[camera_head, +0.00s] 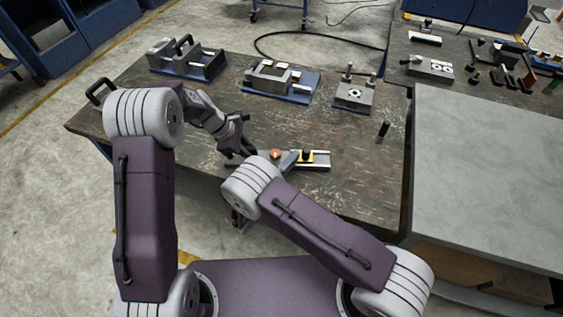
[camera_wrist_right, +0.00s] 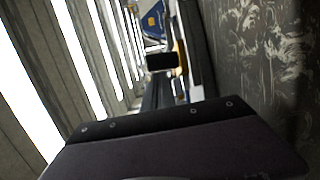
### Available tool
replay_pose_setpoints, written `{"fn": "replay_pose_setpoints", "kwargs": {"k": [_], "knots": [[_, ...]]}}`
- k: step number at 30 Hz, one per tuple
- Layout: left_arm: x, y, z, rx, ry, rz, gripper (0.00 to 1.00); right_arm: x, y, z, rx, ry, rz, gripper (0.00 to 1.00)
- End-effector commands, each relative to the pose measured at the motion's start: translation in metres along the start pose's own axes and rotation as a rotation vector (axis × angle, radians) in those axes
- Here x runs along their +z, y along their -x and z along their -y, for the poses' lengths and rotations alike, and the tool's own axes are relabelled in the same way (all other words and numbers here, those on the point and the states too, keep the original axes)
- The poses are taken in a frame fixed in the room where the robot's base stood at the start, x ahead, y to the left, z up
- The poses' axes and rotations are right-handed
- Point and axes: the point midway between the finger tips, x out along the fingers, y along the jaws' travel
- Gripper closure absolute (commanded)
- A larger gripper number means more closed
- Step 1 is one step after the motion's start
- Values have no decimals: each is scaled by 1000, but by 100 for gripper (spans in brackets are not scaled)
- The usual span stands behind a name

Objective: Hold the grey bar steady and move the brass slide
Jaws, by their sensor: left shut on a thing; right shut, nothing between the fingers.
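The grey bar (camera_head: 322,161) lies on the dark worktable near its front edge, partly hidden by my arms. The brass slide (camera_head: 314,154) sits on it, with a black knob (camera_head: 307,155) on top; a copper-coloured round knob (camera_head: 275,154) is further left. My left gripper (camera_head: 243,153) is shut at the bar's left end. My right gripper (camera_head: 290,160) is shut and empty just left of the black knob. In the right wrist view, its fingers (camera_wrist_right: 160,95) point at the black knob (camera_wrist_right: 162,62), with the brass slide (camera_wrist_right: 181,58) beside it. Contact cannot be told.
Several metal fixtures stand along the back of the table, including a middle one on a blue base (camera_head: 280,80). A small black peg (camera_head: 383,129) stands to the right. A grey-topped table (camera_head: 490,180) adjoins at right. The table's right front is clear.

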Motion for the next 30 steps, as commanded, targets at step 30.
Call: {"fn": "replay_pose_setpoints", "kwargs": {"k": [30], "knots": [[-1,1,-1,3,-1,-2,100,56,-37,2,0,2,7,100]]}}
